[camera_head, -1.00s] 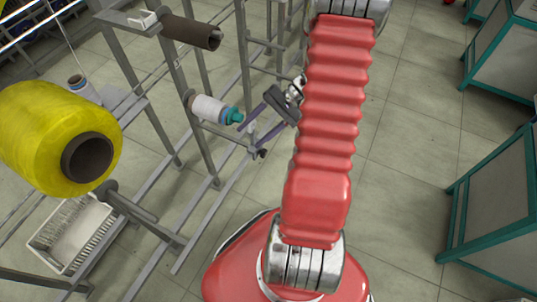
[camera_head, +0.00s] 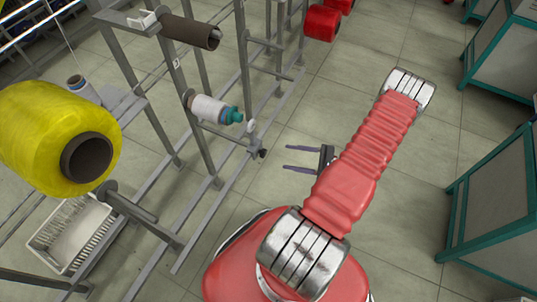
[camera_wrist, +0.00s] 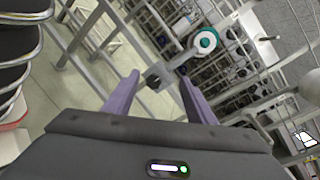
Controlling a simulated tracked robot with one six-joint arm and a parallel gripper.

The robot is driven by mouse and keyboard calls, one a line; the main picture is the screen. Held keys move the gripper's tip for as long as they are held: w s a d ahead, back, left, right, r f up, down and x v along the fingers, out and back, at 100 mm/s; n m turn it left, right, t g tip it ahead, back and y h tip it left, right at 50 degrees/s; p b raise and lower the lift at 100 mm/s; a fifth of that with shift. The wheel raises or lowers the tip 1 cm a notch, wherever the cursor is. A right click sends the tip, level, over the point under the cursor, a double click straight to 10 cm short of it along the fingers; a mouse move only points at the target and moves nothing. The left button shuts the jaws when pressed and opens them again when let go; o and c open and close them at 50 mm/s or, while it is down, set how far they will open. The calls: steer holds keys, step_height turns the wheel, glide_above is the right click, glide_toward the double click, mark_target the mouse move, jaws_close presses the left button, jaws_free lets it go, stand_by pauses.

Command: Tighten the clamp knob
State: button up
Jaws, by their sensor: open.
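A small dark knob (camera_head: 262,153) sits at the end of a grey crossbar on the rack, left of my gripper; I take it for the clamp knob. Just above it is a small white part (camera_head: 251,126). My gripper (camera_head: 287,157) is open and empty, its two purple fingers pointing left toward the knob with a gap between. In the wrist view, a grey block (camera_wrist: 155,79) on a bar shows between the fingertips of my gripper (camera_wrist: 158,75); I cannot tell whether it is the clamp. A white bobbin with a teal end (camera_head: 215,110) sits above left; its teal end (camera_wrist: 207,41) faces the wrist camera.
The grey rack (camera_head: 205,150) fills the left side. It carries a big yellow spool (camera_head: 40,125) and a brown tube (camera_head: 190,31). A white basket (camera_head: 72,235) lies on the floor. Red spools (camera_head: 322,23) are at the back. Teal-edged cabinets (camera_head: 495,200) stand right, with clear floor between.

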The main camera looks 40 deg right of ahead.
mark_target(265, 154)
steer(key=s+d+f+m+t+h, duration=0.1)
steer(key=s+f+m+t+h, duration=0.1)
steer(key=f, duration=0.3)
steer(key=shift+s+f+m+t+h, duration=0.25)
steer(key=shift+s+m+t+h, duration=0.2)
steer(key=shift+s+m, duration=0.2)
steer(key=shift+w, duration=0.1)
steer(key=shift+x, duration=6.8)
steer(key=shift+f, duration=0.15)
steer(key=shift+c, duration=0.5)
steer(key=c, duration=0.9)
steer(key=shift+d, duration=0.15)
steer(key=shift+c, duration=0.3)
